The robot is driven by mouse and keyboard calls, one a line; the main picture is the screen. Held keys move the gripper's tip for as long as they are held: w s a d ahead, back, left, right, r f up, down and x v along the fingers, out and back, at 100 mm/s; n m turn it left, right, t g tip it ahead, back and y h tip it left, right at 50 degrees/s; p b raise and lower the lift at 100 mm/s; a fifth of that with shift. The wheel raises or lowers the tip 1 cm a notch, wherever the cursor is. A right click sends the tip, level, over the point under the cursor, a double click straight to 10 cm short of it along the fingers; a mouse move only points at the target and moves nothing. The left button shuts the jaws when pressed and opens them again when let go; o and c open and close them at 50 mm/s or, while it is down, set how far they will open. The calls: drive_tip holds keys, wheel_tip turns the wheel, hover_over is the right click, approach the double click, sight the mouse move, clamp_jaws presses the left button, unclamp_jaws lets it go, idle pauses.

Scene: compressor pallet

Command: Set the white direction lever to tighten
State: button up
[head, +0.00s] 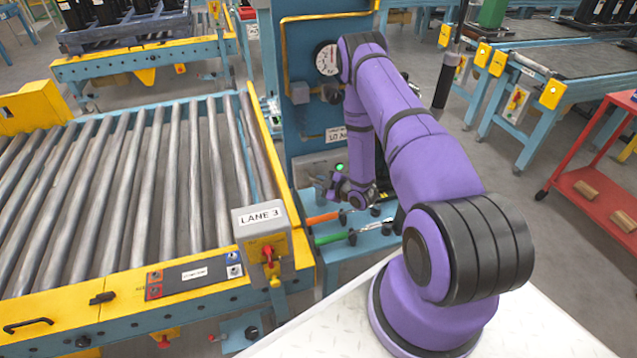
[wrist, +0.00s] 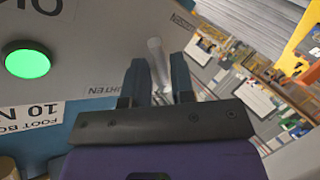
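The white direction lever (wrist: 158,62) stands out from a grey panel (wrist: 105,45) in the wrist view. My gripper (wrist: 157,82) has its two dark fingers apart, one on each side of the lever. I cannot tell whether either finger touches it. A partly covered label ending in "GHTEN" (wrist: 101,89) is left of the fingers, and another small label (wrist: 183,22) is at upper right, too blurred to read surely. In the head view my gripper (head: 337,186) is low at the blue station, and the lever is hidden there.
A lit green button (wrist: 28,62) is on the panel. Orange-handled (head: 323,218) and green-handled (head: 330,238) tools lie on the blue shelf below my wrist. The roller conveyor (head: 130,190) with its "LANE 3" box (head: 262,217) is to the left.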

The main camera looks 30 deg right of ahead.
drive_tip(key=shift+w+a+f, duration=0.15)
drive_tip(key=shift+w+a, duration=0.05)
drive_tip(key=shift+w, duration=0.35)
clamp_jaws()
drive_tip(key=shift+s+d+r+n+g+h, duration=0.1)
drive_tip(key=shift+d+r+n+g+h, duration=0.15)
drive_tip(key=shift+r+n+g+h, duration=0.7)
drive_tip(key=shift+s+d+r+n+g+h, duration=0.15)
drive_tip(key=shift+r+n+g+h, duration=0.4)
drive_tip(key=shift+n+h, duration=0.75)
drive_tip(key=shift+w, duration=0.1)
